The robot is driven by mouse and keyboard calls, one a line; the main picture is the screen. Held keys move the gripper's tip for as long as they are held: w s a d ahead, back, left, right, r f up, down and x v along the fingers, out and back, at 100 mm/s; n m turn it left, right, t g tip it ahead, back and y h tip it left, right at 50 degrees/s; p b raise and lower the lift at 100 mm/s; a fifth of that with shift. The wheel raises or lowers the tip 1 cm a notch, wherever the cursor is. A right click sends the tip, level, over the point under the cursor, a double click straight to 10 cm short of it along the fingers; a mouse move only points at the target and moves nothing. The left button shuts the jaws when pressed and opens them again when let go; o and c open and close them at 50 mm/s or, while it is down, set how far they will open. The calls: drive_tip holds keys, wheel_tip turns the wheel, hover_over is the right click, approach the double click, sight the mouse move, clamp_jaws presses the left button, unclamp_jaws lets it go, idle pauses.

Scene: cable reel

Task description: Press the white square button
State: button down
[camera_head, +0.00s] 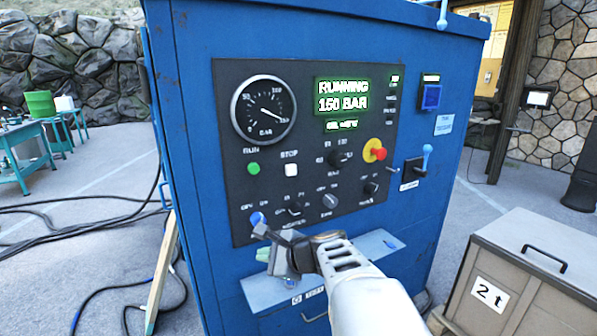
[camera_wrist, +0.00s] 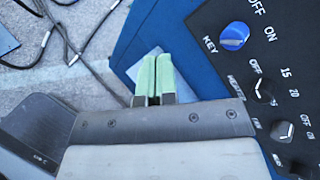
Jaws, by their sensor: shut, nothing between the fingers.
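The white square button (camera_head: 291,170) sits on the black control panel (camera_head: 225,120) under the label STOP, right of the round green button (camera_head: 253,168). My gripper (camera_head: 262,254) is at the panel's lower left edge, below and left of the white button and clear of it. In the wrist view, my gripper's green fingertips (camera_wrist: 153,78) are together with nothing between them. They point towards the blue cabinet side, left of the blue key knob (camera_wrist: 234,36). The white button is not in the wrist view.
The panel display (camera_head: 343,96) reads RUNNING 150 BAR. A red knob on yellow (camera_head: 375,151) and several black knobs are on the panel. A ledge (camera_head: 262,292) juts out below it. A crate marked 2t (camera_head: 520,265) stands at right. Cables lie on the floor at left.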

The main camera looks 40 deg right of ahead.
sight(295, 175)
drive_tip(key=d+r+m+t+h+p, duration=0.1)
drive_tip(key=d+r+m+t+h, duration=0.5)
drive_tip(key=d+r+m, duration=0.4)
drive_tip(key=d+m+h, duration=0.1)
drive_tip(key=d+m, duration=0.3)
drive_tip(key=d, duration=0.2)
drive_tip(key=shift+s+d+m+h+p, duration=0.3)
drive_tip(key=shift+d+p, duration=0.05)
drive_tip(key=shift+d, duration=0.05)
drive_tip(key=w, duration=0.4)
drive_tip(key=w+d+p, duration=0.1)
drive_tip(key=w, duration=0.8)
drive_tip(key=shift+d+p, duration=0.35)
drive_tip(key=shift+w, duration=0.45)
